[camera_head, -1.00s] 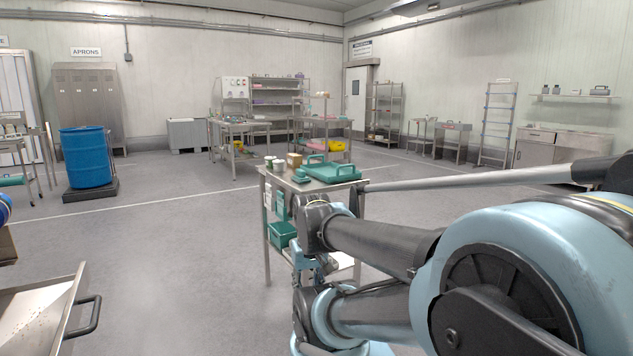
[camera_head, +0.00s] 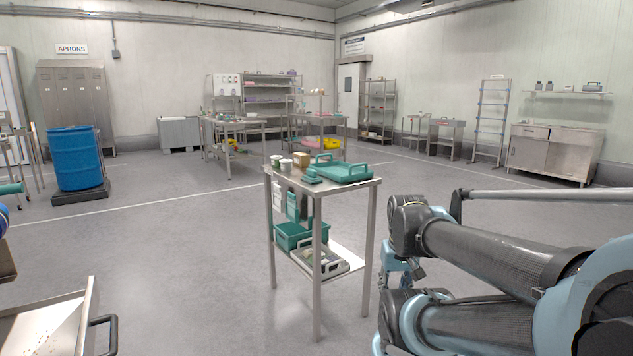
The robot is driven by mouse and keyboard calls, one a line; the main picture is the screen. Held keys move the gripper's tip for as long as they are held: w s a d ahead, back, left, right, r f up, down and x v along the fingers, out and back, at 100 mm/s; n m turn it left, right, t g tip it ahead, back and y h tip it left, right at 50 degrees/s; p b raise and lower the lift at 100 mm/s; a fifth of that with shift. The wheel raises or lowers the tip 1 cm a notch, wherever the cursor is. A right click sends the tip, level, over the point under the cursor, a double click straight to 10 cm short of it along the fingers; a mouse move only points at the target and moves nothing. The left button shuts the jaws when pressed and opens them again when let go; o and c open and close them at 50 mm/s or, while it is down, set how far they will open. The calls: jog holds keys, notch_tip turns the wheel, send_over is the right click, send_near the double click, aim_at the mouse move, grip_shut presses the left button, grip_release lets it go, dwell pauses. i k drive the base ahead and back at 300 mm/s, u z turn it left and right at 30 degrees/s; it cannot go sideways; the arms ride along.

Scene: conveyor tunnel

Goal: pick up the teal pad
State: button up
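A small steel table (camera_head: 352,187) stands in front of me, left of my arm. On its top lies a small flat teal piece (camera_head: 312,180), which looks like the teal pad. Beside it, to the right, is a larger teal tray-like object with handles (camera_head: 341,170). My folded arm fills the lower right. My gripper (camera_head: 396,278) seems to be the pale blue part low at the arm's near end, right of the table and apart from the pad. Its fingers are too small and covered to tell their state.
The tabletop also holds white-and-green tubs (camera_head: 286,164) and a brown box (camera_head: 301,158). A teal bin (camera_head: 293,235) and a grey crate (camera_head: 335,259) sit on the lower shelf. A steel chute (camera_head: 45,320) is at lower left. Floor around the table is clear.

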aim_at(311, 177)
jog(key=z, duration=0.05)
jog(key=i, duration=1)
jog(key=u, duration=0.05)
